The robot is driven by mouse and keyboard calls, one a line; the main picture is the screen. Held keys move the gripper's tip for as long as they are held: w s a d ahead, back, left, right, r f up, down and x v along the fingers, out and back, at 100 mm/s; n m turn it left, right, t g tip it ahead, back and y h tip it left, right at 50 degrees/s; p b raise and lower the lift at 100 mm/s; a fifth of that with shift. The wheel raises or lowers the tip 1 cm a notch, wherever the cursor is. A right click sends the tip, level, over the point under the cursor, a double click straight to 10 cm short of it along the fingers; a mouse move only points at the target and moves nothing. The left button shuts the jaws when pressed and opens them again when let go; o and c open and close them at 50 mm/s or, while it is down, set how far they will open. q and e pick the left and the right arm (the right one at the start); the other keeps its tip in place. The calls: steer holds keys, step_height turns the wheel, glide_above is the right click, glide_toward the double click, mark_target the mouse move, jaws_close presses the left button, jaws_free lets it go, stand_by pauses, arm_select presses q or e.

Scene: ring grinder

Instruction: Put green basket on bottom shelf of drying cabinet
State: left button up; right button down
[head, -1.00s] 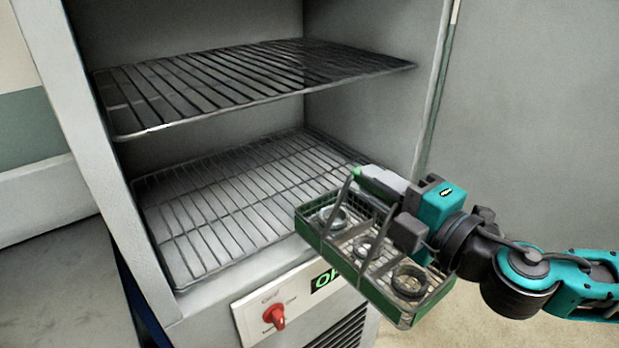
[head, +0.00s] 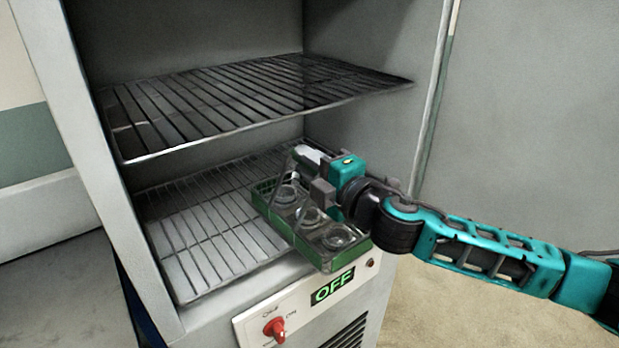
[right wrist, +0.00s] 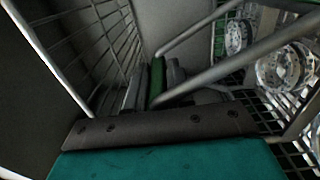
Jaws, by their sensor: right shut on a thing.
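The green basket (head: 330,262) holds three metal rings and has a raised handle. It hangs over the right front part of the bottom shelf (head: 205,230) of the drying cabinet (head: 140,245), its front end out past the shelf's front edge. I cannot tell whether it touches the shelf. My right gripper (head: 310,160) is shut on the basket's handle, above the basket. In the right wrist view the handle bars and green grip (right wrist: 157,78) show at the fingers, with rings at the right. My left gripper is not in view.
The upper wire shelf (head: 240,95) is close above my right gripper. The cabinet's right wall (head: 365,140) is near the arm. A panel with a red knob (head: 274,328) and an OFF display (head: 333,287) is below the opening. The bottom shelf's left part is bare.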

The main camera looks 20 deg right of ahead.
steer(key=shift+f+b, duration=0.4)
steer(key=shift+f, duration=1.2)
steer(key=c, duration=1)
jaws_free()
steer(key=shift+f, duration=0.1)
steer(key=shift+s, duration=0.2)
